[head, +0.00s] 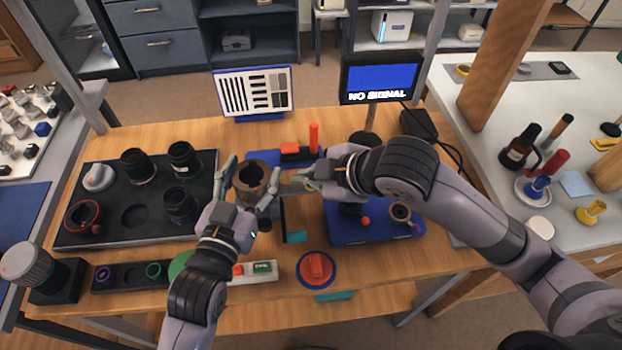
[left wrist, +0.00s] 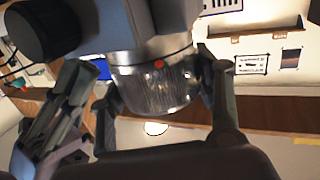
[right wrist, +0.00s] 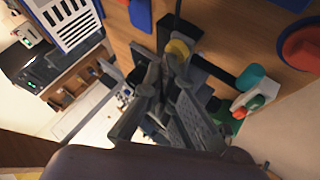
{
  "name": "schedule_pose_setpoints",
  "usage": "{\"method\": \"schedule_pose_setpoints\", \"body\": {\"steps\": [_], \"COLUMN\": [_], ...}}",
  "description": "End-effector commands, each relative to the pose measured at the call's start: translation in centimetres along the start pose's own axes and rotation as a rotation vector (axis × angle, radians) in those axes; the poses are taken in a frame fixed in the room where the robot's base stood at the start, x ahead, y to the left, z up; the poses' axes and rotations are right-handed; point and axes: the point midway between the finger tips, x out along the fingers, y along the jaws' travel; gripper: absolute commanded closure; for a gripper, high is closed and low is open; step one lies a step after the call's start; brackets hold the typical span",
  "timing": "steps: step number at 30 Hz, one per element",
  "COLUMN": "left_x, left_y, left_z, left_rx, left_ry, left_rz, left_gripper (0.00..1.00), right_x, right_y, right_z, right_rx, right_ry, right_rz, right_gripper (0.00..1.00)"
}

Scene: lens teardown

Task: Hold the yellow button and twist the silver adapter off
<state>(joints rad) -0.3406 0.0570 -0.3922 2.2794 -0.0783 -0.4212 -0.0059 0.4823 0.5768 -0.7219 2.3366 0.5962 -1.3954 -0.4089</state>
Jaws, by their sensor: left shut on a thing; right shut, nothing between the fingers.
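In the left wrist view a silver ribbed ring, seemingly the silver adapter (left wrist: 155,92), with a red dot, sits under a dark body. My left gripper (head: 250,188) is shut around it, one finger on each side. In the head view the held piece is a brownish cylinder with a dark opening (head: 252,176). My right gripper (head: 284,187) is shut and empty, its tips just right of this cylinder. In the right wrist view a yellow round part, seemingly the yellow button (right wrist: 178,49), is close to the fingertips (right wrist: 166,66). I cannot tell whether they touch. The button is not clear in the head view.
A dark tray (head: 80,237) with several lens parts stands at the left. A blue tray (head: 345,236) lies under my right arm. A chart stand (head: 253,92) and a monitor (head: 379,78) stand at the back.

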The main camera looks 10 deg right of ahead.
Motion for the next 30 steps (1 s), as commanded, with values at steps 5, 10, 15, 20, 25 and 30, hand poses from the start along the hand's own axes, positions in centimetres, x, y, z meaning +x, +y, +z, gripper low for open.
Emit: {"method": "schedule_pose_setpoints", "body": {"steps": [5, 10, 15, 20, 25, 30], "left_x": [0.01, 0.00, -0.03, -0.05, -0.02, 0.00], "left_y": [0.09, 0.07, 0.08, 0.14, 0.23, 0.31], "left_z": [0.00, 0.02, 0.11, 0.30, 0.50, 0.37], "left_rx": [-0.007, -0.017, -0.020, -0.014, -0.013, -0.016], "left_ry": [0.002, -0.001, -0.002, -0.009, -0.014, -0.010], "left_rz": [-0.020, -0.120, -0.204, -0.227, -0.225, -0.223], "left_gripper": [0.72, 0.72, 0.71, 0.71, 0.71, 0.30], "right_x": [0.09, 0.09, 0.09, 0.10, 0.11, 0.12], "right_y": [-0.12, -0.12, -0.13, -0.12, -0.12, -0.15], "right_z": [0.14, 0.12, 0.14, 0.16, 0.17, 0.13], "right_rx": [0.001, 0.001, 0.001, 0.001, 0.001, 0.001], "right_ry": [-0.004, -0.003, -0.004, -0.004, -0.004, -0.003], "right_rz": [-0.004, -0.004, -0.004, -0.004, -0.003, -0.004], "right_gripper": [1.00, 1.00, 1.00, 1.00, 1.00, 1.00]}}
